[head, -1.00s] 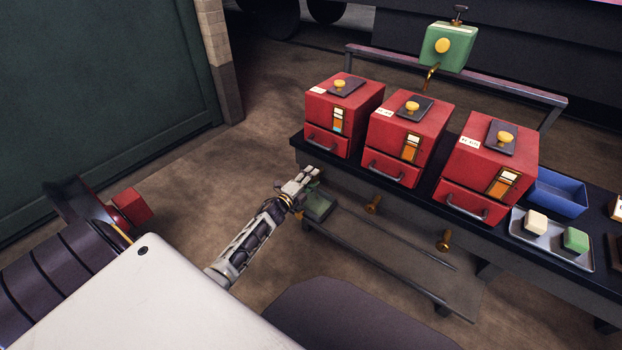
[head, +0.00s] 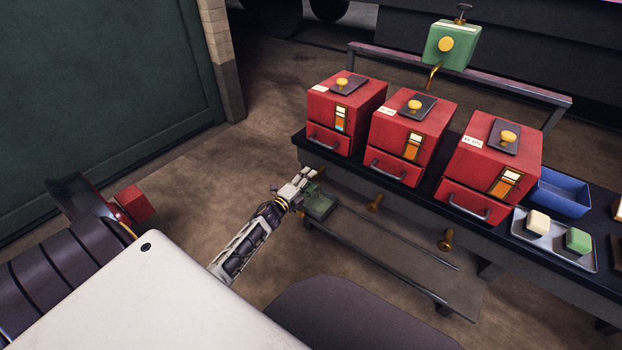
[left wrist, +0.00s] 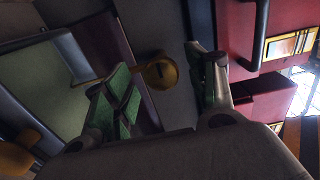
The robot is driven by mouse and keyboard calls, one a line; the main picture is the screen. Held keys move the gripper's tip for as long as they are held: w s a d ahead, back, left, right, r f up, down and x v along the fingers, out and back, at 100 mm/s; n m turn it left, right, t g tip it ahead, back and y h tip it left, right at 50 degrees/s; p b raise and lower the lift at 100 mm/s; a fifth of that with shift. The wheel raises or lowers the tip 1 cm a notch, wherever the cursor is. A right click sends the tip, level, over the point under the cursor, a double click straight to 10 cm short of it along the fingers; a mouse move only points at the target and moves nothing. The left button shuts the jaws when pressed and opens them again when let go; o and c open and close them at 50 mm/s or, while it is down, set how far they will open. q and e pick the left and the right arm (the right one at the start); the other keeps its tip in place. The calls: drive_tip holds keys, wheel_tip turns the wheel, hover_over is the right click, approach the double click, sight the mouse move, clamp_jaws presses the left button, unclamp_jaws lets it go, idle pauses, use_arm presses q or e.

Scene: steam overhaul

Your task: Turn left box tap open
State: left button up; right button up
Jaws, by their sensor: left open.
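The left red box (head: 346,115) stands on the bench, with a drawer in its front. In the left wrist view a round brass tap (left wrist: 160,72) with a dark slot in its face shows between my finger pads. In the head view my gripper hides this tap below the left box. My left gripper (head: 308,181) is open at the bench's front edge; its green-padded fingers also show in the left wrist view (left wrist: 166,92). I cannot tell whether they touch the tap. Two other brass taps, middle (head: 375,203) and right (head: 446,240), stick out below the bench top. My right gripper is out of view.
The middle (head: 411,137) and right (head: 488,170) red boxes stand alongside. A blue bin (head: 563,193) and a metal tray (head: 580,259) with two blocks are at right. A greenish tray (head: 320,208) is on the lower shelf (head: 400,262).

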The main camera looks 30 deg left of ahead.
use_arm(q)
drive_tip(key=s, duration=0.9)
drive_tip(key=shift+a, duration=0.4)
idle(0.6)
